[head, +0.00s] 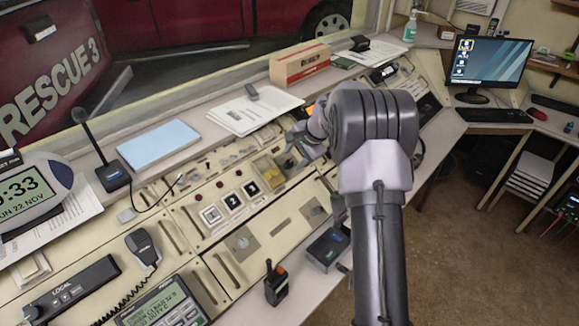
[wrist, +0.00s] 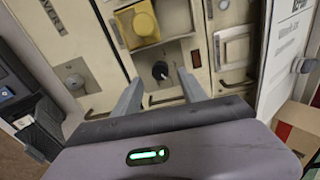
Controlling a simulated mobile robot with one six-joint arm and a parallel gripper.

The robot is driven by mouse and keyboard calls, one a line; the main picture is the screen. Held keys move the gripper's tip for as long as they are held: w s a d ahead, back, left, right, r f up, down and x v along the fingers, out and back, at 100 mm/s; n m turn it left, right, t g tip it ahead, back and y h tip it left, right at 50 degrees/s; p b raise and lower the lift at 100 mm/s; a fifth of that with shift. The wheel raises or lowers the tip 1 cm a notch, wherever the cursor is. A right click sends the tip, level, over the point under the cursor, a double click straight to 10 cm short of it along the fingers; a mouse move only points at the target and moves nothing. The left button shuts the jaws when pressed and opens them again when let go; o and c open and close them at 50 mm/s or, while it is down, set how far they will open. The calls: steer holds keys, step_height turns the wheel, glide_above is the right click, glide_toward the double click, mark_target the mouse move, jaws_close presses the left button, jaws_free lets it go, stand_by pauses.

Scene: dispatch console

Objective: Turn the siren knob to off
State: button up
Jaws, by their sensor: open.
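A round black knob (wrist: 160,70) on a pale plate shows in the wrist view, just beyond the fingertips and roughly midway between them. I take it for the siren knob; no label is readable beside it, and its setting is too small to tell. My gripper (wrist: 161,77) is open and empty, with one finger to each side of the knob in the picture. I cannot tell whether either finger touches it. In the head view my gripper (head: 296,140) is over the sloping console panel (head: 265,230), and the knob is not clearly visible there.
A yellow square block (wrist: 145,24) sits beside the knob's plate, and a metal handle is close below. In the head view, papers (head: 245,115) and a brown box (head: 300,63) lie on the ledge behind. A desk microphone (head: 112,174) stands at the left.

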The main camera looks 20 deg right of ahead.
mark_target(290, 163)
steer(key=shift+b+x, duration=0.35)
steer(key=shift+x, duration=1.55)
steer(key=shift+c, duration=0.2)
jaws_close()
